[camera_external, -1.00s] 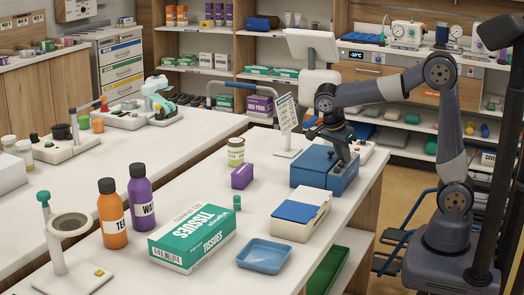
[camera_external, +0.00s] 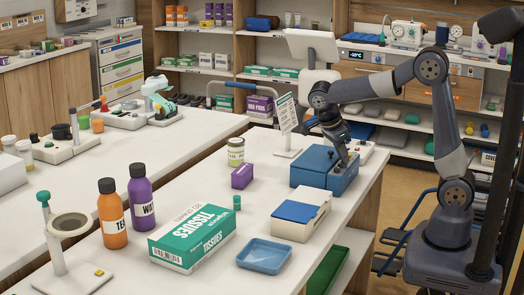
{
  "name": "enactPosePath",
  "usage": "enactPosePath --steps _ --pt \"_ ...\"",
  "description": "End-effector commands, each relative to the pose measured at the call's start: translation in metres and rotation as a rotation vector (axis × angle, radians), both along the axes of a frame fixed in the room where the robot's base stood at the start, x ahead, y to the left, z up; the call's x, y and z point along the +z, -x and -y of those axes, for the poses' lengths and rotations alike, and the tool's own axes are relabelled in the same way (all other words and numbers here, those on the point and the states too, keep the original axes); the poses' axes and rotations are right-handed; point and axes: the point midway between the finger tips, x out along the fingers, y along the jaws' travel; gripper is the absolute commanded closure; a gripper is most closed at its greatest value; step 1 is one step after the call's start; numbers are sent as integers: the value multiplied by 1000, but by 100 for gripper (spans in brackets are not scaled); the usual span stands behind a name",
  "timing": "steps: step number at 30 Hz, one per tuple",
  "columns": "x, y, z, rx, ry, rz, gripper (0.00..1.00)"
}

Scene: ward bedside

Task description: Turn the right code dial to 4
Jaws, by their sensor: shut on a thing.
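A blue box (camera_external: 316,170) stands near the right edge of the white counter. My gripper (camera_external: 343,162) reaches down to the right end of its top and front edge. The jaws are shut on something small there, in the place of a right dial. The dial itself and its marks are hidden by my fingers and too small to read. I cannot tell which number it shows.
A white box with a blue lid (camera_external: 300,214) and a blue tray (camera_external: 264,255) stand in front. A purple box (camera_external: 243,175), a tin (camera_external: 236,152) and a sign (camera_external: 287,122) stand left of the blue box. A tissue box (camera_external: 193,237) lies nearer.

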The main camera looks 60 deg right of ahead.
Motion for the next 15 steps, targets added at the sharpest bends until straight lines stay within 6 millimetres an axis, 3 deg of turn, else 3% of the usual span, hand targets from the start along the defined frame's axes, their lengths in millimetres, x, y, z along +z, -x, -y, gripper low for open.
enactPosePath --steps 3,4,6,15 --pt "-1 0 -1 1 -3 -1 100" --pt "-1 0 -1 1 -3 -1 81" --pt "-1 0 0 1 -2 0 75" --pt "2 -1 -1 2 -1 0 73"
